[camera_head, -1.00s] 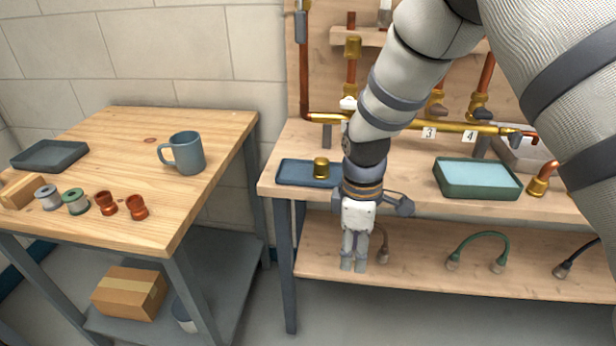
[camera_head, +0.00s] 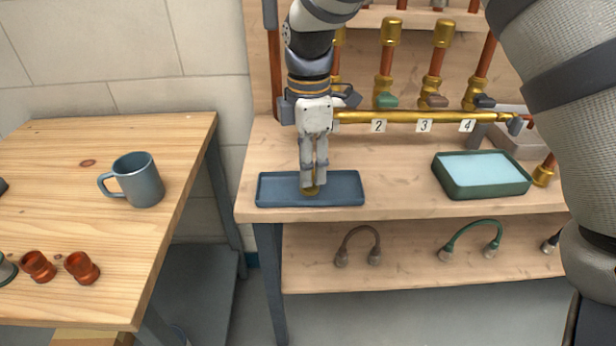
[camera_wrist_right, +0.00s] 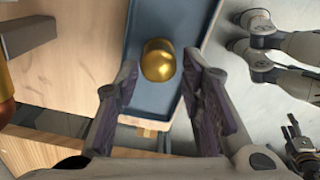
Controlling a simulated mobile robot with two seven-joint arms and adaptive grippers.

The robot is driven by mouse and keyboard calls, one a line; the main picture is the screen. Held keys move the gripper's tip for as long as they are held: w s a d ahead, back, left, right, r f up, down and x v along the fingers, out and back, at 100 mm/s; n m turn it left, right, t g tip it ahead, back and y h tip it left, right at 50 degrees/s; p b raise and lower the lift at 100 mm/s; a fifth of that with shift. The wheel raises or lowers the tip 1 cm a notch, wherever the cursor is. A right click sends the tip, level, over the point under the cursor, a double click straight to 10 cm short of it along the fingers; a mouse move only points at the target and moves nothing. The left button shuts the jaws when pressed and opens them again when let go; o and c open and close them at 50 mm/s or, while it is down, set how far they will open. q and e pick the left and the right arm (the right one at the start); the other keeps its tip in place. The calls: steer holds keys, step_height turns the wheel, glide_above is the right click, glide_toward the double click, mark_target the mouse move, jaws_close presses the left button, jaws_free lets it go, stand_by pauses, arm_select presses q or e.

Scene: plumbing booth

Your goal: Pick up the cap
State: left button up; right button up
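The cap is a small rounded brass piece (camera_head: 311,190) on the blue tray (camera_head: 345,190) at the left end of the workbench. In the head view my right gripper (camera_head: 313,184) points down over it and its fingers partly hide it. In the right wrist view the cap (camera_wrist_right: 158,61) lies between the lines of the two fingers, just beyond their tips. That view shows my right gripper (camera_wrist_right: 157,75) open, with a gap on both sides of the cap.
A brass pipe (camera_head: 420,117) and several upright valve pipes stand behind the tray. A green tray (camera_head: 482,190) sits to the right, with bare bench between. Flexible hoses lie on the lower shelf (camera_head: 410,270). A mug (camera_head: 140,182) stands on the left table.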

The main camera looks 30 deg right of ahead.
step_height(320, 180, down, 3)
steer(key=shift+d+f, duration=0.1)
steer(key=c, duration=0.8)
arm_select(q)
steer(key=shift+s+f, duration=0.1)
steer(key=shift+f, duration=0.05)
